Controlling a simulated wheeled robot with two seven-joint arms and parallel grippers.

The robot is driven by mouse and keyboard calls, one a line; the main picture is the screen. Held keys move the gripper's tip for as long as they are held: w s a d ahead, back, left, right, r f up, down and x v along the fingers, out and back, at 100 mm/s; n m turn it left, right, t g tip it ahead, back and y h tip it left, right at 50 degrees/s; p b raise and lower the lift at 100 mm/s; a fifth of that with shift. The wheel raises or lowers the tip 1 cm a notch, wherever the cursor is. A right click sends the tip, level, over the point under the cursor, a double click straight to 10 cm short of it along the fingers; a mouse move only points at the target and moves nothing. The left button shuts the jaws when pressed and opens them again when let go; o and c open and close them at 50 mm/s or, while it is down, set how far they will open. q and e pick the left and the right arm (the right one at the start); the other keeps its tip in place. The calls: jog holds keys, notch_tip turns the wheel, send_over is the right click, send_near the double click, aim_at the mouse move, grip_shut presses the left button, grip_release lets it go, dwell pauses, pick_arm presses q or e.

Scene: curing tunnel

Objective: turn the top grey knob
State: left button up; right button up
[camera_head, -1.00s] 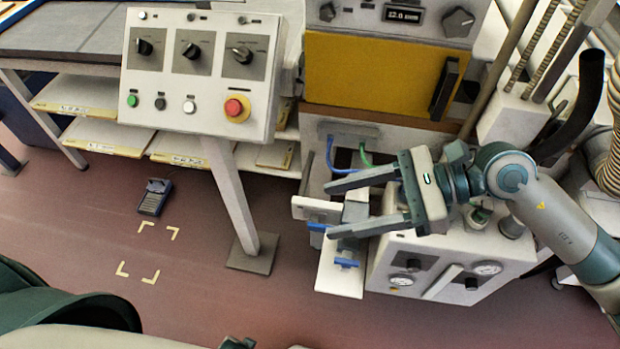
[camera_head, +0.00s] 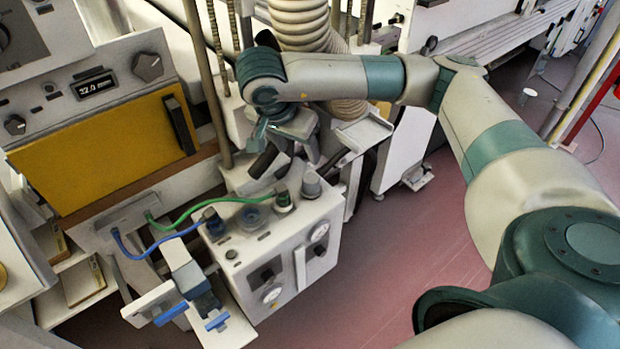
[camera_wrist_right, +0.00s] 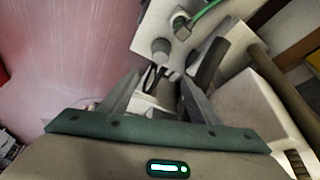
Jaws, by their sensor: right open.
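A grey knob (camera_head: 311,184) stands on top of the white box at its far right corner; it also shows in the wrist view (camera_wrist_right: 160,47) just beyond my fingers. My right gripper (camera_head: 292,150) is above the back of this box, pointing down, partly hidden by its own wrist. In the wrist view its two fingers (camera_wrist_right: 160,80) are spread with a gap between them and the knob past their tips; I see no contact. Another grey knob (camera_head: 148,67) is on the panel above the yellow door. My left gripper is out of view.
The white box (camera_head: 320,265) carries gauges on its front. Green (camera_head: 178,214) and blue (camera_head: 150,254) hoses run to fittings on its top. A dark cylinder (camera_wrist_right: 208,63) lies close to my right finger. A ribbed hose (camera_head: 300,25) and pipes stand behind. Open floor lies right.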

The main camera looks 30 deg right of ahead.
jog(key=shift+f, duration=0.1)
jog(key=p, duration=0.2)
send_near(311, 178)
notch_tip(311, 178, down, 2)
jog(key=x, duration=0.2)
jog(key=p+x, duration=0.1)
jog(key=x, duration=0.2)
jog(key=p+x, duration=0.1)
jog(key=x, duration=0.1)
jog(key=shift+w+d+f, duration=0.15)
jog(key=shift+d+f, duration=0.05)
jog(key=shift+d, duration=0.25)
jog(key=shift+w+d+f, duration=0.1)
jog(key=shift+f, duration=0.2)
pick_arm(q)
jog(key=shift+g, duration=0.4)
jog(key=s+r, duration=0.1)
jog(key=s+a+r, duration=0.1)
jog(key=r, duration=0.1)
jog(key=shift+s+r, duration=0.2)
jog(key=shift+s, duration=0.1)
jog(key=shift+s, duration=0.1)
pick_arm(e)
jog(key=c, duration=1.1)
